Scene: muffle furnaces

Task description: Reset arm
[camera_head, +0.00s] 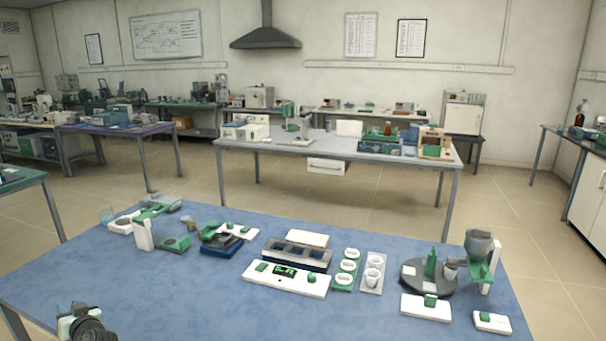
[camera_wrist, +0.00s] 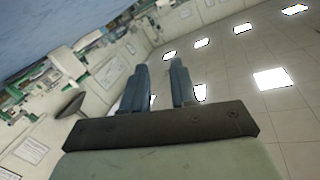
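My gripper (camera_wrist: 160,75) shows in the wrist view as two blue-grey fingers on a dark crossbar. The fingers stand apart, with a clear gap and nothing between them. Ceiling panels and a wall lie beyond them, and the picture is tilted. In the head view, a dark and pale jointed part at the lower left edge looks like part of my arm; the fingers cannot be made out there. The blue-topped table (camera_head: 200,290) stands in front, and nothing on it is touching the fingers in the wrist view.
On the blue table stand a white control panel (camera_head: 286,279) with a dark-welled block behind, white cups on a tray (camera_head: 371,285), a round grey device (camera_head: 428,278) and green-and-white parts at the left. The table's front left is clear. A grey table (camera_head: 330,150) with equipment stands behind.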

